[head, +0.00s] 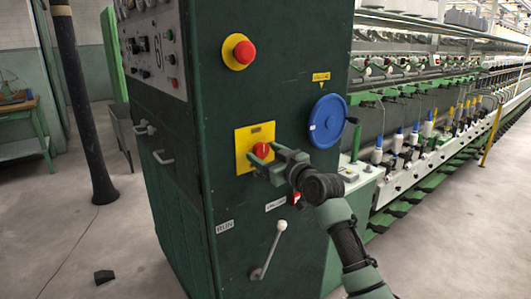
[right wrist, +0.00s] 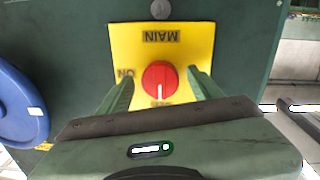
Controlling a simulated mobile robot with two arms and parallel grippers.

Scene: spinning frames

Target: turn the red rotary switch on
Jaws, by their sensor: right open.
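The red rotary switch (head: 261,150) sits on a yellow plate (head: 241,156) on the front of the green cabinet. In the right wrist view the red knob (right wrist: 160,79) shows upside down on the yellow plate (right wrist: 190,38), marked MAIN and ON. Its white pointer line points down in that view, away from the ON mark at the left, toward a label too blurred to read. My right gripper (head: 267,160) is open, its fingers on either side of the knob with gaps visible in the right wrist view (right wrist: 160,76). My left gripper is not in view.
A red button (head: 244,52) on a yellow disc is above the switch. A blue handwheel (head: 327,121) is to the right, and a white-knobbed lever (head: 269,250) is below. Spinning frames (head: 430,130) run along the right. The floor in front is mostly clear.

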